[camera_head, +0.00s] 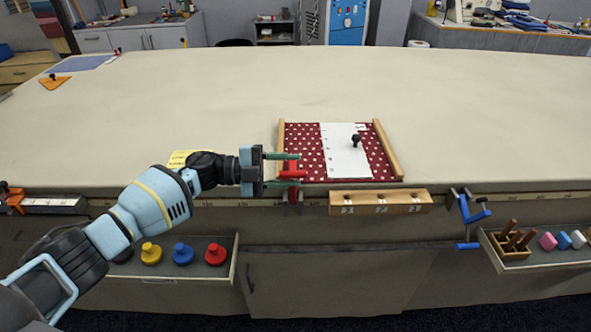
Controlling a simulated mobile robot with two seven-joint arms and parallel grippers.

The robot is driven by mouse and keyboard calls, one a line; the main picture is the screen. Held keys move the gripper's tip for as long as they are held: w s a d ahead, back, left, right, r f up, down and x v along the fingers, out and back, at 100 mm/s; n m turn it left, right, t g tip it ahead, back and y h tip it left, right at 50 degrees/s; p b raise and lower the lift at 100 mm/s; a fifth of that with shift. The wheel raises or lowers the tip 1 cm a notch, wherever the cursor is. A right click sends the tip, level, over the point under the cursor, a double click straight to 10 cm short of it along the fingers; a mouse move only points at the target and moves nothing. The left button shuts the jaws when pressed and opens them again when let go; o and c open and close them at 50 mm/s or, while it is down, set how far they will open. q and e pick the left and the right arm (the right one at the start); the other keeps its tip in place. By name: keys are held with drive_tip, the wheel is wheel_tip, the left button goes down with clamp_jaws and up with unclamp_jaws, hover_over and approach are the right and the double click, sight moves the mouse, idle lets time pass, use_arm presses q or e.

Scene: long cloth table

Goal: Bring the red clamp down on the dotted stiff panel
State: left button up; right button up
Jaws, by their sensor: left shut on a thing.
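The dotted stiff panel (305,154) is dark red with white dots and lies on the table near its front edge, between two wooden side rails. A white sheet with small marks lies over its middle. My left gripper (284,170) comes in from the left with its green-tipped fingers shut on the red clamp (292,167). The clamp is upright at the panel's front left corner, with its lower red part hanging in front of the table edge. Whether the clamp touches the panel cannot be told. My right gripper is not in view.
A black knob (356,140) stands on the white sheet. A wooden block with holes (380,203) and a blue clamp (468,215) sit at the front edge. Open drawers hold coloured knobs (183,254) and wooden pegs (512,238). The tabletop behind the panel is clear.

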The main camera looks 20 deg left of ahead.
use_arm(q)
drive_tip(key=v, duration=0.6)
drive_tip(key=shift+a+b, duration=0.2)
drive_tip(key=shift+b, duration=0.2)
drive_tip(key=shift+d+r, duration=0.1)
